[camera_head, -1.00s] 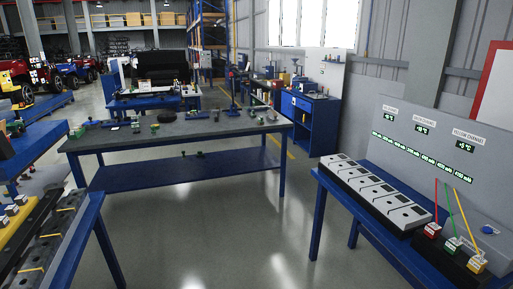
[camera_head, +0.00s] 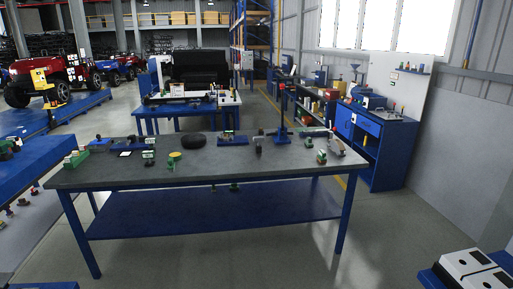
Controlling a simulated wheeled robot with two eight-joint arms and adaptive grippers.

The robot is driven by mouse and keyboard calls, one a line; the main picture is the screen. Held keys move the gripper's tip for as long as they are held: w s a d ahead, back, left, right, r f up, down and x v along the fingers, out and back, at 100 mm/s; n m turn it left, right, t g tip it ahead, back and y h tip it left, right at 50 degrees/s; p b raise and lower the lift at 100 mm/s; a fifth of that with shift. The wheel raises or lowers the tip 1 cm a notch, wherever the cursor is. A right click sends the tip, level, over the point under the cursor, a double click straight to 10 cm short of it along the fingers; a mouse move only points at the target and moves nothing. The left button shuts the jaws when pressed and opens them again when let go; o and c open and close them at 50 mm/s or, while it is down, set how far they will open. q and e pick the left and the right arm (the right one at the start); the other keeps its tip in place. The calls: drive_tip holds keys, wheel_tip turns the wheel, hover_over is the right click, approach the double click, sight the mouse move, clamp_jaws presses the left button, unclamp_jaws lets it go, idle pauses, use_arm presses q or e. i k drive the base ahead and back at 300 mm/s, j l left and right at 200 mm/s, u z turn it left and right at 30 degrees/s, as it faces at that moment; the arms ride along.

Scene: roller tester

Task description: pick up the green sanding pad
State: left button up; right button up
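Several small green things stand on the grey-topped workbench (camera_head: 225,172). A green block (camera_head: 76,159) lies at its left end, a green-and-white piece (camera_head: 148,157) stands left of the middle, and a small green piece (camera_head: 321,157) stands near the right end. They are too small to tell which one is the green sanding pad. Neither of my grippers is in view.
The bench also holds a black round pad (camera_head: 194,145), a yellow disc (camera_head: 175,155) and a blue stand (camera_head: 282,135). Its blue lower shelf (camera_head: 215,215) is nearly bare. A white-topped unit (camera_head: 470,268) stands at lower right. Floor before the bench is clear.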

sight(322, 158)
drive_tip(key=i+l+z, duration=0.25)
drive_tip(key=i, duration=0.6)
drive_tip(key=i+j+z, duration=0.25)
drive_tip(key=i, duration=0.6)
drive_tip(key=i+j+z, duration=0.2)
drive_tip(key=i, duration=0.65)
drive_tip(key=l, duration=0.1)
